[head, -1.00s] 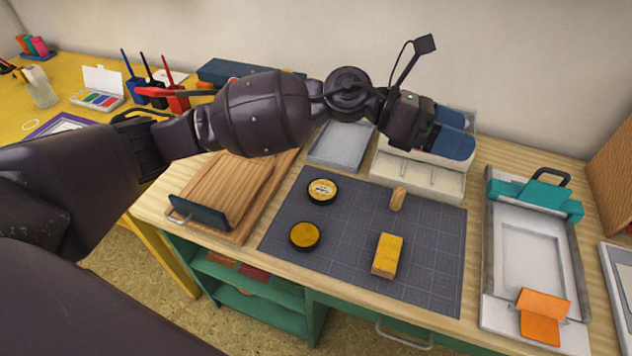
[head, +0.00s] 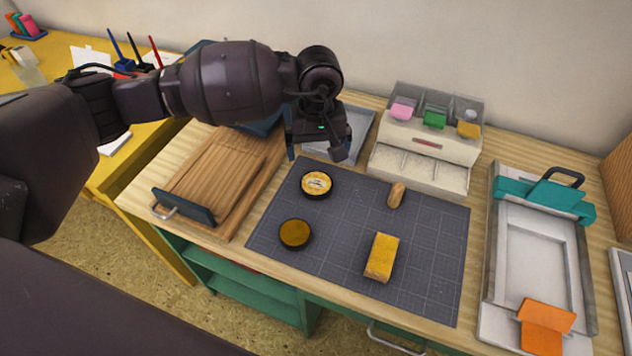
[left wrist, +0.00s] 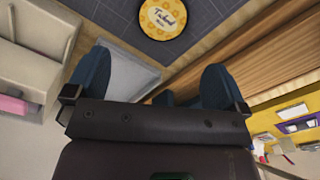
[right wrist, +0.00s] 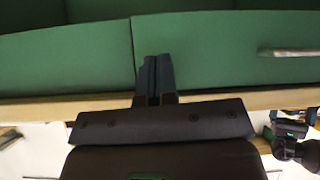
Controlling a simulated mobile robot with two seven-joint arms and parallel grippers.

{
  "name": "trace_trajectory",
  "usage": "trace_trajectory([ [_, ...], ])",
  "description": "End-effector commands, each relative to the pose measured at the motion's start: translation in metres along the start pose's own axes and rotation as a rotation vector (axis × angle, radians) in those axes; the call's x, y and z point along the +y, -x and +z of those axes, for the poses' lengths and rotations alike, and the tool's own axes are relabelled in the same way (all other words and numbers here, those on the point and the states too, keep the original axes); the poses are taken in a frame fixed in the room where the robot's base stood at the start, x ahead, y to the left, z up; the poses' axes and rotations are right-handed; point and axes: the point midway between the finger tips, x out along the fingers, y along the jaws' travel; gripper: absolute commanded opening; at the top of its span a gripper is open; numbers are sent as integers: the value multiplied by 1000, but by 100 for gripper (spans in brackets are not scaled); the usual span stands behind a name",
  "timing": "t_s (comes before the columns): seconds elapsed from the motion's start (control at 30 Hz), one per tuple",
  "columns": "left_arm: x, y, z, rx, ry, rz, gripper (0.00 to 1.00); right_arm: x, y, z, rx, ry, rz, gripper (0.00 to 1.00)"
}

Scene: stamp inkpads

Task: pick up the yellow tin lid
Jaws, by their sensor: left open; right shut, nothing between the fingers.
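The yellow tin lid (head: 316,184), round with a dark rim and a printed label, lies on the grey cutting mat (head: 340,262). It also shows at the top of the left wrist view (left wrist: 166,16). The open tin (head: 295,234) with a dark yellow pad lies in front of it. My left gripper (head: 318,150) is open and empty, behind and above the lid, apart from it. Its blue fingers are spread in the left wrist view (left wrist: 157,82). My right gripper (right wrist: 155,80) is shut and empty before a green cabinet front; it is not in the head view.
A yellow block (head: 381,257) and a small wooden piece (head: 396,195) lie on the mat. A wooden board (head: 215,175) is left, a grey tray (head: 362,132) behind, a white drawer box (head: 425,150) back right, and a teal-and-white frame (head: 537,255) right.

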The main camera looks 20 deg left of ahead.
Motion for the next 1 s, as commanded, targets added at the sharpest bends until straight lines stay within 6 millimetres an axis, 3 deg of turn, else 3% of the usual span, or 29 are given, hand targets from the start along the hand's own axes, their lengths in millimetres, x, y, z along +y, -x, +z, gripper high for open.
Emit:
trace_trajectory([
  [0.3, 0, -46, 1, -6, 2, -1, 100, -2, -7, 5, -5, 1, -4, 0],
  [0.5, -1, -56, 2, -5, 3, 0, 100, -2, -10, -6, 17, 3, -5, 0],
  [0.8, -4, -95, 6, -8, 3, 0, 100, -2, -11, 7, -7, 3, -4, 0],
  [1.0, -3, -101, 5, -3, 3, 1, 100, -1, -11, 8, -8, 3, -4, 0],
])
